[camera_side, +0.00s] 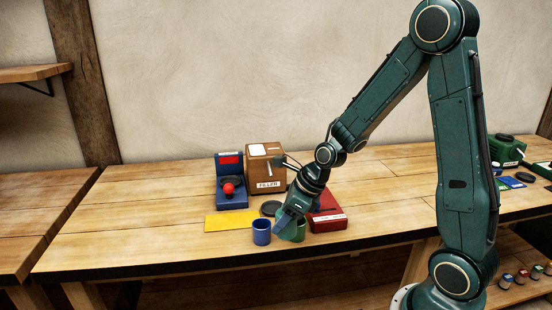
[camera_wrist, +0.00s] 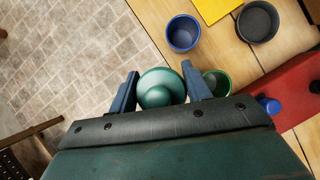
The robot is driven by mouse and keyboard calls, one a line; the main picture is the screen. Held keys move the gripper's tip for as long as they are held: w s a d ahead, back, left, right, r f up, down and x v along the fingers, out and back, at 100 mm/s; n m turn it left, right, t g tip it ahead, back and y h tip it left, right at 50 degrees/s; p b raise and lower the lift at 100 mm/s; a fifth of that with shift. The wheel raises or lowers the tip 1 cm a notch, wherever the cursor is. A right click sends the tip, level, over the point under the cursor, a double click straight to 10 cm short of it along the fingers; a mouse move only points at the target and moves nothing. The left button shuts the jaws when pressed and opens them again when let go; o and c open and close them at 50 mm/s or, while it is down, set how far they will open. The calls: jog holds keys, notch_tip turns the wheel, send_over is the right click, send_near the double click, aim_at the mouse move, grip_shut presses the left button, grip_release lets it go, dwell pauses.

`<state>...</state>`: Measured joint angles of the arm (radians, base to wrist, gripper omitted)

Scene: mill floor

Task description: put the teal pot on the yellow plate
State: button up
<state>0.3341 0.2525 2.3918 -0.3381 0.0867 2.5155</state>
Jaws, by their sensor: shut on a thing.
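The teal pot (camera_wrist: 161,88) is round, with a paler centre, and sits between the two blue fingers of my gripper (camera_wrist: 160,90) in the wrist view. My gripper is shut on it. It looks larger than the pots beside it and overlaps the floor beyond the table edge, so it seems raised. The yellow plate (camera_side: 229,222) lies flat to the left of my gripper. Its corner shows in the wrist view (camera_wrist: 212,9).
A blue pot (camera_side: 262,233) stands at the plate's front right. A green pot (camera_side: 300,231) is close beside my fingers. A dark grey pot (camera_wrist: 258,21) stands by the plate. A red box (camera_side: 327,221) is right. A blue machine (camera_side: 231,190) and wooden box (camera_side: 265,169) stand behind.

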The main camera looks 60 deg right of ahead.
jog(key=shift+w, duration=0.15)
dwell(0.4)
jog(key=w+r+n, duration=0.1)
jog(key=w+r, duration=0.3)
jog(key=w, duration=0.3)
jog(key=w+r+n+g+y, duration=0.1)
jog(key=w+r+n, duration=0.1)
jog(key=w+r, duration=0.3)
jog(key=w+r+n, duration=0.1)
jog(key=w+r, duration=0.3)
jog(key=w, duration=0.7)
jog(key=shift+w+a+r+y, duration=0.2)
jog(key=shift+a+r+y, duration=0.05)
jog(key=shift+a+y, duration=0.15)
notch_tip(320, 180, down, 16)
jog(key=shift+r, duration=0.15)
jog(key=shift+f, duration=2.15)
